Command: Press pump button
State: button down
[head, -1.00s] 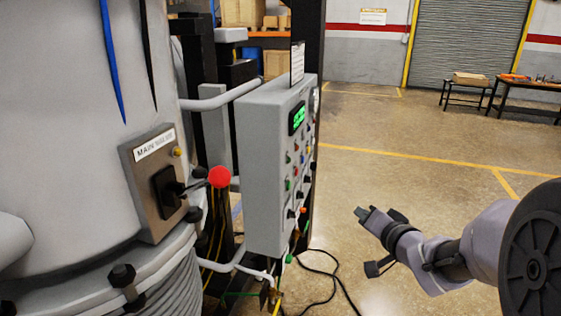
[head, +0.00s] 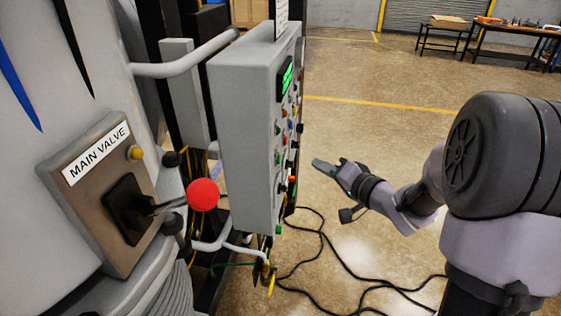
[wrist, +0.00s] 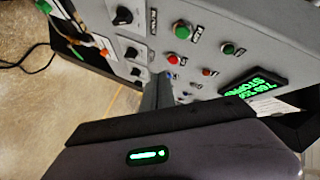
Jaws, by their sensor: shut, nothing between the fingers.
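The control panel (head: 240,130) is a grey box at the centre of the head view, seen nearly edge-on. Its face carries a green display and several small coloured buttons and knobs. The wrist view shows the panel face (wrist: 215,50) tilted, with green buttons, red buttons (wrist: 183,32), black knobs and a lit green display (wrist: 257,88). I cannot read which button is for the pump. My gripper (head: 318,164) is shut and empty, to the right of the panel and apart from it. In the wrist view its fingers (wrist: 158,85) point toward the panel and hide part of the button rows.
The main valve box (head: 100,195) with its red-knobbed lever (head: 203,195) is at the left. Grey pipes (head: 185,55) run beside the panel. Black cables (head: 330,255) lie on the floor below. A table (head: 515,40) stands far back right; the floor between is open.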

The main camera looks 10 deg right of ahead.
jog(key=w+a+b, duration=0.1)
jog(key=w+a, duration=0.1)
jog(key=a, duration=0.4)
jog(key=shift+a, duration=0.15)
dwell(1.8)
jog(key=shift+w+a, duration=0.15)
jog(key=shift+a, duration=0.25)
jog(key=shift+w+a, duration=0.1)
jog(key=shift+a, duration=0.25)
dwell(0.4)
dwell(0.4)
jog(key=shift+s+d, duration=0.2)
jog(key=shift+d, duration=0.55)
jog(key=d, duration=0.1)
jog(key=s+d+p, duration=0.1)
jog(key=d, duration=0.2)
jog(key=shift+s+d+p, duration=0.3)
jog(key=shift+d, duration=0.1)
